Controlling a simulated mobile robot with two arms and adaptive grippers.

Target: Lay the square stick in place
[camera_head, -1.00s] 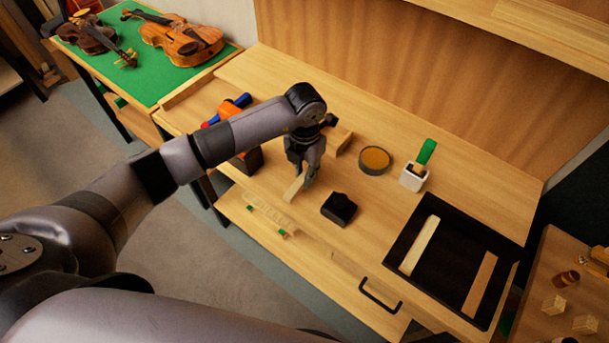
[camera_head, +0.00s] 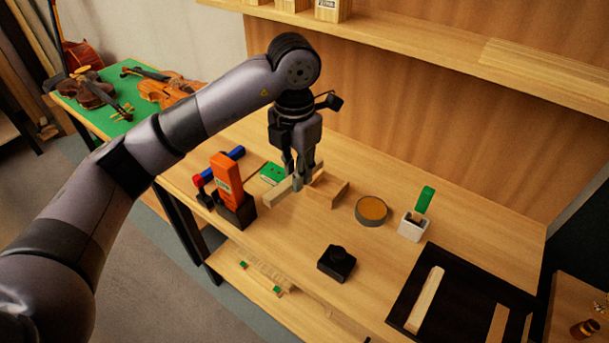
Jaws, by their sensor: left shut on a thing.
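My left gripper (camera_head: 299,178) is shut on a pale wooden square stick (camera_head: 280,191), whose near end sticks out to the lower left of the fingers. The fingers hide its middle, and its far end is hard to make out. The stick is at or just above the bench top, close beside a low wooden block (camera_head: 327,192); I cannot tell whether they touch. A black mat (camera_head: 455,280) at the right front bears a pale stick (camera_head: 425,300) and a browner strip (camera_head: 498,325). My right gripper is not in view.
A round tin (camera_head: 372,210), a white cup with a green handle (camera_head: 413,225) and a black block (camera_head: 336,263) stand to the right. Violins lie on a green table.

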